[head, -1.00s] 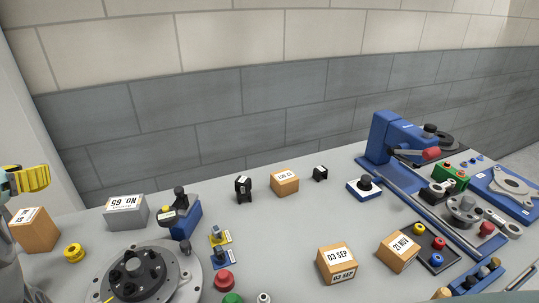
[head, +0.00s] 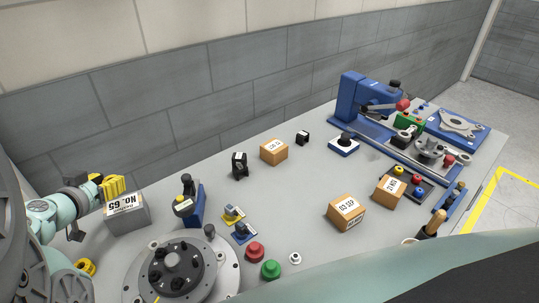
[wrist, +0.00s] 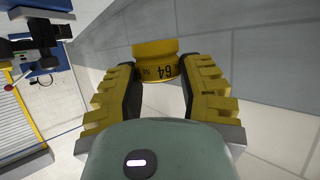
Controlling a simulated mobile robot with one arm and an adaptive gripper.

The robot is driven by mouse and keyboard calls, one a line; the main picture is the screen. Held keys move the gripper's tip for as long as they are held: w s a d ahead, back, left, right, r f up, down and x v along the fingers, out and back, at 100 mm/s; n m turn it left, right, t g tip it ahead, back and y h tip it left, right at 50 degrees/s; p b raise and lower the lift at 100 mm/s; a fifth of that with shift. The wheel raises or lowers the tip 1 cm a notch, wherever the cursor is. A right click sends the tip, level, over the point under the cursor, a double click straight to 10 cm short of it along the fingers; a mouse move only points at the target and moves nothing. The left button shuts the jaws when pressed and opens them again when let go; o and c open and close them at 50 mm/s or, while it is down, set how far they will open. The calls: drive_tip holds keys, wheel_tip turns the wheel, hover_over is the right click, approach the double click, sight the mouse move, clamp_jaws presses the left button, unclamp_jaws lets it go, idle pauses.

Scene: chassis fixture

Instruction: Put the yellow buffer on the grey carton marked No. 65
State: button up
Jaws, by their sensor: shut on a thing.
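My gripper (wrist: 160,72) is shut on a yellow buffer (wrist: 155,48), a short round piece with dark printed marks that look like 64, seen between the fingertips in the wrist view. In the head view my gripper (head: 112,186) is at the left, its yellow fingers appearing just over the back of the grey carton (head: 127,216). The carton stands on the table with a white No. 65 label on top. The held buffer cannot be made out in the head view. I cannot tell the height gap between gripper and carton.
Another yellow round piece (head: 87,266) lies on the table near my arm. A blue fixture with a black knob (head: 190,205) stands right of the carton, and a round chassis plate (head: 222,281) in front. Brown cartons, including one marked 03 SEP (head: 346,212), stand farther right.

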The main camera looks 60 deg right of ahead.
sight(121, 207)
drive_tip(key=shift+f+b, duration=0.55)
drive_tip(key=shift+f, duration=2)
drive_tip(key=shift+f, duration=0.1)
drive_tip(key=shift+f, duration=0.1)
drive_tip(key=o, duration=1)
